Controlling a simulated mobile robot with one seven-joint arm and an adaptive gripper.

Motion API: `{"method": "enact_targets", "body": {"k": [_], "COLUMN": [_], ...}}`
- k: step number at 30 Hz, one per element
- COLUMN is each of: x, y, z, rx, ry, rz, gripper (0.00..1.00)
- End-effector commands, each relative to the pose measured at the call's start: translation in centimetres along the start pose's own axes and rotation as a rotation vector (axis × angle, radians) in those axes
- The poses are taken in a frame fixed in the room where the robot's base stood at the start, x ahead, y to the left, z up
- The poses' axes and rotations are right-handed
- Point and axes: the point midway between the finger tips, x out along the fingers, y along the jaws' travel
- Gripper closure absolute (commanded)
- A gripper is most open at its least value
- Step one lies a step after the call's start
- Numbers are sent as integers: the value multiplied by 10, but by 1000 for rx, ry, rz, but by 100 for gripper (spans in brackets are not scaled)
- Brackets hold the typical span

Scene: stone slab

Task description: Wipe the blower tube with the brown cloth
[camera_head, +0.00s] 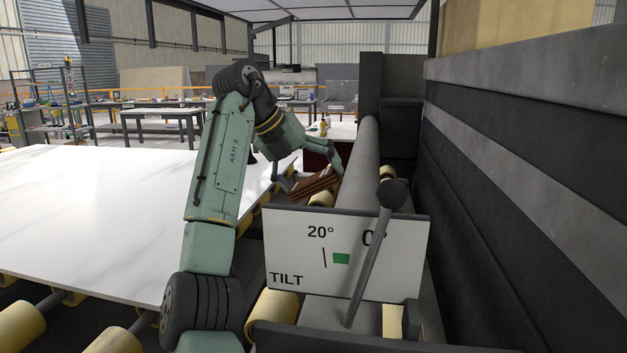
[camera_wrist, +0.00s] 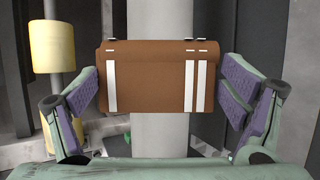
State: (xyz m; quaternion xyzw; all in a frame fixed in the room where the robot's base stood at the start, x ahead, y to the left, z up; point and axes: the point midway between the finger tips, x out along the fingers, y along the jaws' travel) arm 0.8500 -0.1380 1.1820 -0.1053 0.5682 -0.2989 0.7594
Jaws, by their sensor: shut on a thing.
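The brown cloth (camera_wrist: 150,80) is a folded brown block with white stripes, held between the purple-padded fingers of my gripper (camera_wrist: 158,82). In the head view the cloth (camera_head: 316,185) is at the left side of the blower tube, with my gripper (camera_head: 310,172) reaching down over it. The blower tube (camera_head: 361,150) is a long grey cylinder running away beside the dark wall. In the wrist view the tube (camera_wrist: 161,22) runs upright behind the cloth, which hides its middle. I cannot tell whether the cloth touches the tube.
A large white stone slab (camera_head: 90,215) lies on yellow rollers (camera_head: 20,325) at left. A tilt sign (camera_head: 300,270) with a lever (camera_head: 370,260) stands in front. A dark striped wall (camera_head: 530,180) closes the right side. A yellow roller (camera_wrist: 53,48) is left of the tube.

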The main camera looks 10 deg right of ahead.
Motion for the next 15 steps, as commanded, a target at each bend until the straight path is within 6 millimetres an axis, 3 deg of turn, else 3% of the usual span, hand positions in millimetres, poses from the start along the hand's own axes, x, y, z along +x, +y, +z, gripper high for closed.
{"method": "enact_targets", "body": {"k": [15], "x": [-3], "y": [0], "z": [0], "rx": [6], "ry": [-13], "rz": [7], "gripper": [31]}}
